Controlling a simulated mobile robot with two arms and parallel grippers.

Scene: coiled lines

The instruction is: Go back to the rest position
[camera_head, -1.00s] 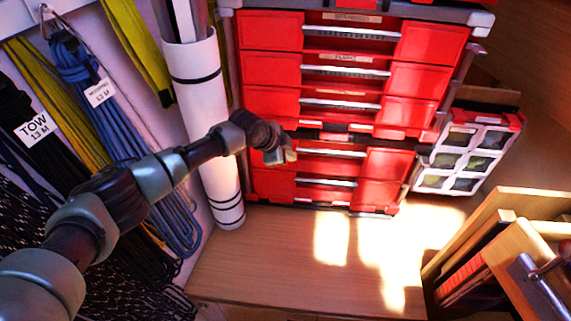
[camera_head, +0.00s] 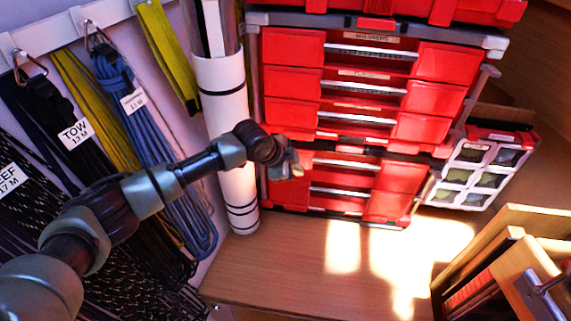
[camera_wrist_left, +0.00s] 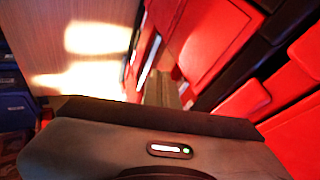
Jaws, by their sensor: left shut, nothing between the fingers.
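My left arm comes in from the left in the head view, and its gripper (camera_head: 292,168) is in front of the lower part of the red drawer cabinet (camera_head: 395,190). The gripper is shut and holds nothing. In the left wrist view the shut fingers (camera_wrist_left: 162,88) point towards the red drawer fronts (camera_wrist_left: 210,45). I cannot tell whether they touch the cabinet. My right gripper is not in view.
Coiled lines, among them a blue one (camera_head: 150,120), hang on the left wall. A white tube (camera_head: 228,130) stands beside the cabinet. The wooden surface (camera_head: 290,265) is bare. A wooden rack (camera_head: 510,255) is at the right.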

